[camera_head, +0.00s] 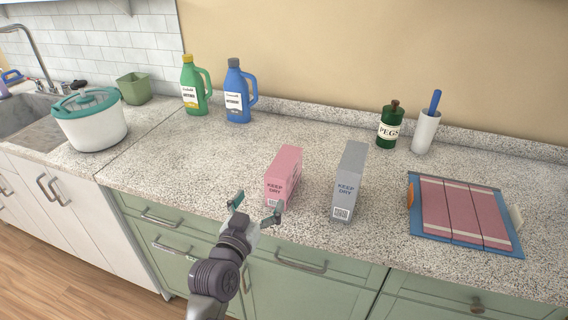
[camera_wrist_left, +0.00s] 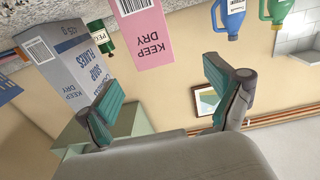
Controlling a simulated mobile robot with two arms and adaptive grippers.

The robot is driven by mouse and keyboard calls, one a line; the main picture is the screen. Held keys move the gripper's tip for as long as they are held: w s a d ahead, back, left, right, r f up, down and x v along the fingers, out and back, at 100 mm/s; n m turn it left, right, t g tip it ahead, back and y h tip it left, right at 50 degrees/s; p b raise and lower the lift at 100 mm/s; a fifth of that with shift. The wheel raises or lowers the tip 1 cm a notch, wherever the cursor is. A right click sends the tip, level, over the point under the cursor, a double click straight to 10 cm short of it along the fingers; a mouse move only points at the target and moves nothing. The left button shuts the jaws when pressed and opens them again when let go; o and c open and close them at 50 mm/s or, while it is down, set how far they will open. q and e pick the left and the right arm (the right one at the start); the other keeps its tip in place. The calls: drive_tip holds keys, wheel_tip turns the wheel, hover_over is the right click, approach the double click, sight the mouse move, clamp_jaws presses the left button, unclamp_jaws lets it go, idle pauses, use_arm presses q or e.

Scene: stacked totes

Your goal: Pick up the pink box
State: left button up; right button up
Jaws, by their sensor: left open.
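The pink box (camera_head: 284,177), marked KEEP DRY, stands upright on the speckled counter near its front edge. My left gripper (camera_head: 256,206) is open and empty in front of it, with its two fingers spread toward the box. In the left wrist view, which is upside down, the pink box (camera_wrist_left: 141,34) shows beyond the gap between the open fingers (camera_wrist_left: 162,92), apart from them. A grey soap flakes box (camera_head: 348,182) stands to the right of the pink box; it also shows in the left wrist view (camera_wrist_left: 72,62). My right gripper is not in view.
A green bottle (camera_head: 193,88) and a blue bottle (camera_head: 236,95) stand at the back. A green pegs jar (camera_head: 390,127) and a white holder (camera_head: 425,132) are back right. A blue tray (camera_head: 417,222) lies right. Counter is clear left of the pink box.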

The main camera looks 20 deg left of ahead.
sight(273, 180)
use_arm(q)
drive_tip(key=w, duration=0.3)
drive_tip(key=w+d+r+p, duration=0.1)
drive_tip(key=w, duration=0.1)
drive_tip(key=shift+w, duration=0.15)
drive_tip(key=shift+w+f, duration=0.2)
drive_tip(key=shift+w, duration=1.4)
drive_tip(key=w, duration=0.2)
drive_tip(key=w+p, duration=0.1)
drive_tip(key=shift+w+d+f, duration=0.15)
drive_tip(key=shift+w+d, duration=0.15)
drive_tip(key=shift+w+f, duration=0.15)
drive_tip(key=shift+w, duration=0.3)
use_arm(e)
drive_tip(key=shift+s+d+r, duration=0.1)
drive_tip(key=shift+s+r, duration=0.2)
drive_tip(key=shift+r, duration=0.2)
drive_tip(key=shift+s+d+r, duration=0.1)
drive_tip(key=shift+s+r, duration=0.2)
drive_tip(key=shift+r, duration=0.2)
use_arm(q)
drive_tip(key=shift+s, duration=0.1)
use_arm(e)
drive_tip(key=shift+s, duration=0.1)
use_arm(q)
drive_tip(key=shift+c, duration=1.3)
drive_tip(key=c, duration=1.1)
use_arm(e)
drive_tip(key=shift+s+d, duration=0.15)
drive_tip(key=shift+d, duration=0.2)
